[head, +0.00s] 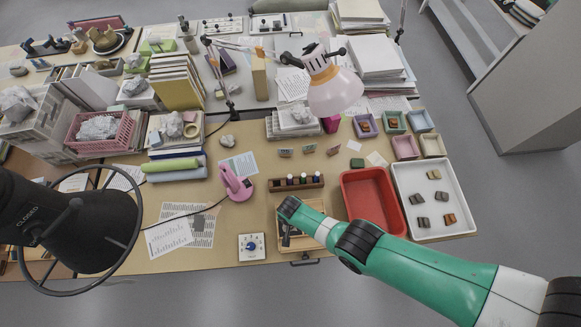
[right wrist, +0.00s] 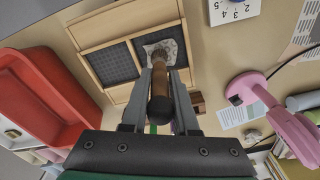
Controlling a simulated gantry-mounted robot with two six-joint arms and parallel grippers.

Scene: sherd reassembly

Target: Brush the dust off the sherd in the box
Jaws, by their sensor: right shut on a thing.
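A pale wooden box (head: 315,240) lies at the front of the table. In the right wrist view the box (right wrist: 92,22) has dark lined compartments. A pale speckled sherd (right wrist: 177,48) lies in one of them. My right gripper (head: 286,236) is over the box, and in the right wrist view it (right wrist: 160,72) is shut on a brush with a brown handle (right wrist: 159,84). The bristles (right wrist: 157,54) are at the sherd and cover part of it; I cannot tell whether they touch it. My left gripper is not in view.
A red tray (head: 348,183) stands right of the box, with a white tray (head: 462,230) of sherds beyond. A rack of small bottles (head: 278,184) is behind the box. A white dial timer (head: 251,246) and pink stand (head: 236,188) are left. A black hood (head: 85,228) blocks the left foreground.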

